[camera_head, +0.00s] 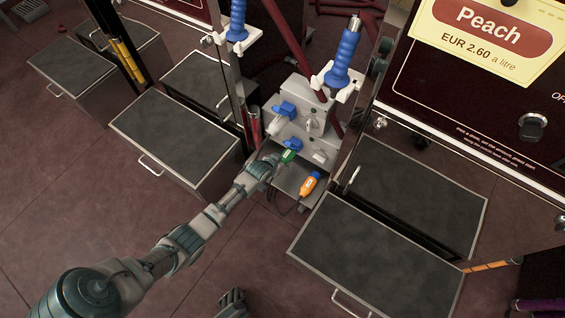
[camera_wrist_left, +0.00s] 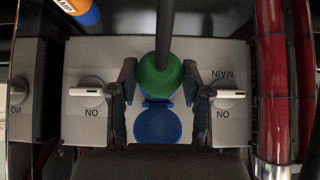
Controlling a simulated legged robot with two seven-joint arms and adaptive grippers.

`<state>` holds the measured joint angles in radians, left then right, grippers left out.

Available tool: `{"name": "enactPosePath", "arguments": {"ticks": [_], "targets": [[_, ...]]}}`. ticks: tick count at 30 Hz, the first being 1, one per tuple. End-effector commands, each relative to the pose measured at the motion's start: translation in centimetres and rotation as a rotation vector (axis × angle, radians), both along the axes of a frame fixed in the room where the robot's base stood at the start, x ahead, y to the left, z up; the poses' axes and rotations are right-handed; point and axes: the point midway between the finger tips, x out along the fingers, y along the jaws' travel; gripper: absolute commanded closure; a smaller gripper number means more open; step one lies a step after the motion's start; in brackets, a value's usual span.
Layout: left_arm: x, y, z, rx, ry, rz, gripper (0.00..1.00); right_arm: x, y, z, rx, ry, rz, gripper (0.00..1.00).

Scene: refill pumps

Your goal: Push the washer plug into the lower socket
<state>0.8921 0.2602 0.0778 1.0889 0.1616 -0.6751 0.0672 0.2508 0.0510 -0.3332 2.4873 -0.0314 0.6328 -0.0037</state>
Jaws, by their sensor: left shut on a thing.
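My left gripper (camera_head: 275,160) is shut on a green plug (camera_head: 287,156), taken as the washer plug, in front of the lower socket with its blue cover (camera_head: 293,144) on the grey box. In the left wrist view the green plug (camera_wrist_left: 160,76) sits between the two jaws (camera_wrist_left: 160,100), its dark cable running upward. The round blue cover (camera_wrist_left: 157,124) shows just below it. The plug hides the socket opening, so I cannot tell how deep it sits. A dark mechanical part (camera_head: 232,302) at the bottom edge may be my right gripper; its jaws are unclear.
The upper socket has a blue cover (camera_head: 284,108) and a white plug (camera_head: 275,126) beside it. An orange plug (camera_head: 309,184) lies below the lower socket. Switch knobs (camera_wrist_left: 90,92) (camera_wrist_left: 226,94) flank the jaws closely. Red pipes (camera_wrist_left: 278,80) stand nearby.

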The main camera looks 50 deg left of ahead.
Motion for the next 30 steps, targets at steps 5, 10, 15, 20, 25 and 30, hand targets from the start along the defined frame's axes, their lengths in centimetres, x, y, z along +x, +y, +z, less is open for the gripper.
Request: {"name": "enactPosePath", "arguments": {"ticks": [5,10,15,20,25,30], "targets": [[0.18,0.35,-0.24,0.003,0.005,0.004,1.00,0.10,-0.01,-0.43,0.000,0.007,0.000,0.60],[0.51,0.46,-0.22,0.002,0.004,0.004,1.00,0.17,-0.01,-0.72,0.001,0.012,0.000,0.60],[0.66,0.47,-0.12,0.002,0.004,0.004,0.30,0.18,-0.01,-0.73,0.001,0.012,0.000,0.60],[0.69,0.38,-0.07,0.001,0.002,0.003,0.23,0.18,-0.03,-0.69,0.002,0.011,0.000,0.60],[0.65,0.30,-0.10,0.001,0.003,0.001,0.23,0.11,-0.08,-0.53,0.004,0.007,-0.002,0.60],[0.10,0.15,0.47,0.001,0.002,0.001,0.23,-0.33,-0.13,-0.33,0.004,0.001,-0.001,0.60]]}}
